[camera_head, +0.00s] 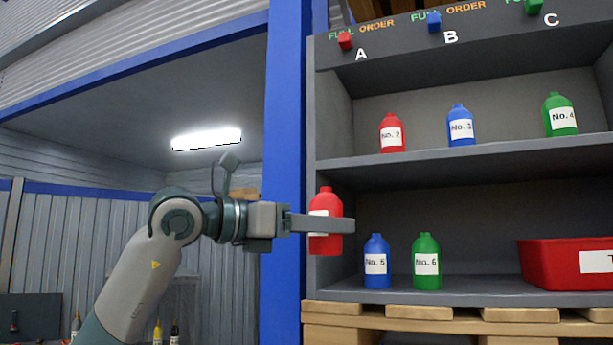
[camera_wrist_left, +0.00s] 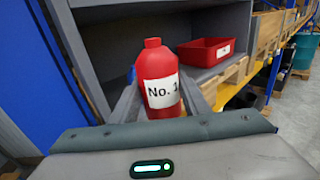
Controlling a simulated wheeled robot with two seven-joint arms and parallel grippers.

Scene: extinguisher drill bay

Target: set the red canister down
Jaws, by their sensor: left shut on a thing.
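A red canister (camera_head: 323,243) is held upright in my left gripper (camera_head: 330,224), in front of the left edge of the shelf unit and above the level of the lower shelf. In the left wrist view the red canister (camera_wrist_left: 156,64) shows a white label reading "No. 1" and stands between the two fingers (camera_wrist_left: 158,100). A finger crosses its label in the head view. The lower shelf (camera_head: 470,293) is to the right of and below it. My right gripper is not in view.
On the lower shelf stand a blue canister No. 5 (camera_head: 376,279), a green canister No. 6 (camera_head: 427,275) and a red tray (camera_head: 560,281). The upper shelf holds red No. 2 (camera_head: 391,122), blue No. 3 (camera_head: 460,112) and green No. 4 (camera_head: 559,100). A blue post (camera_head: 285,120) rises beside the unit.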

